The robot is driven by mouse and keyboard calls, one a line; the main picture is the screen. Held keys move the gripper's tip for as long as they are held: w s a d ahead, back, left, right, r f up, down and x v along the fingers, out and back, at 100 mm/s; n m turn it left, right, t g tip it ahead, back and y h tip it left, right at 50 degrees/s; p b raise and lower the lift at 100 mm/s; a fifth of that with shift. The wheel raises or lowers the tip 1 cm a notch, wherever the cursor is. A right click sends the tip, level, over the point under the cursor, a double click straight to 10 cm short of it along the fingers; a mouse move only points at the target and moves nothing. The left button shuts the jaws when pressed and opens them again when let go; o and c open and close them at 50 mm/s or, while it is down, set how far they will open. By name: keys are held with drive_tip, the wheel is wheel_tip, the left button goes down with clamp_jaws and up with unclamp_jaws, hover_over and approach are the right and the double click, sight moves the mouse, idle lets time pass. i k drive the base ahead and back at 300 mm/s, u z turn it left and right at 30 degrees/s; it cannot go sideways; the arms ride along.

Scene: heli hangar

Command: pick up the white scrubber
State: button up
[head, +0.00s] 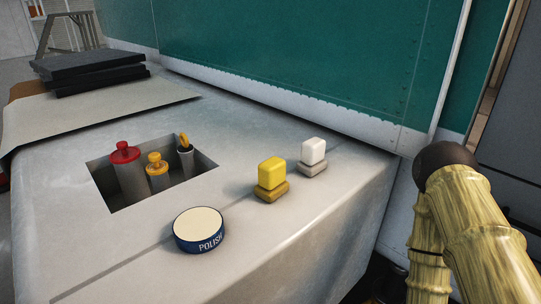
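The white scrubber (313,157) stands on the grey bench top (240,133), toward its right side. It has a white block on top and a grey-beige base, and appears upright. A similar yellow scrubber (271,178) stands just to its left and nearer to me, a small gap apart. Part of my arm shows at the right edge, but my gripper is outside the view. Nothing touches the white scrubber from above, and no part of it looks hidden.
A round polish tin (200,231) sits near the front. A recess (118,200) at left holds a red-topped container (125,170), a yellow-topped one (157,171) and a dark cup (185,155). A green-and-white wall (290,60) rises behind. Black pads (90,72) lie at back left.

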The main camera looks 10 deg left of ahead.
sight(312, 162)
drive_tip(key=u, duration=0.05)
drive_tip(key=k, duration=1)
